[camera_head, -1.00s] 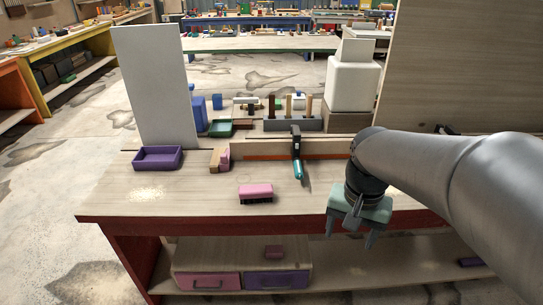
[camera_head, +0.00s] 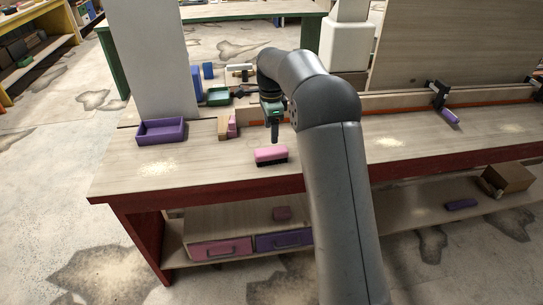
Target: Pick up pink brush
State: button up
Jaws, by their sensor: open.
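The pink brush (camera_head: 270,154) lies on the wooden workbench (camera_head: 200,172) near its front edge. It is a pink block with dark bristles facing down onto the bench top. My gripper (camera_head: 275,140) points down just above and behind the brush, with a finger reaching toward it. The gripper looks small and nearly edge-on, so the gap between its fingers is hard to see. It holds nothing that I can see.
A purple tray (camera_head: 160,132) stands at the left. A small wood and pink block (camera_head: 228,127) stands between tray and gripper. A clamp (camera_head: 440,95) holds a strip at the right. A white panel (camera_head: 150,60) stands at the back left.

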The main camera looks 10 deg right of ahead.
aim_at(271, 150)
notch_tip(271, 150, down, 6)
jog(key=shift+r, duration=0.15)
jog(key=shift+w+f+p, duration=0.2)
jog(key=shift+f+p, duration=0.6)
jog(key=shift+f, duration=1.8)
jog(key=c, duration=1.1)
jog(key=shift+c, duration=0.2)
jog(key=shift+r, duration=0.1)
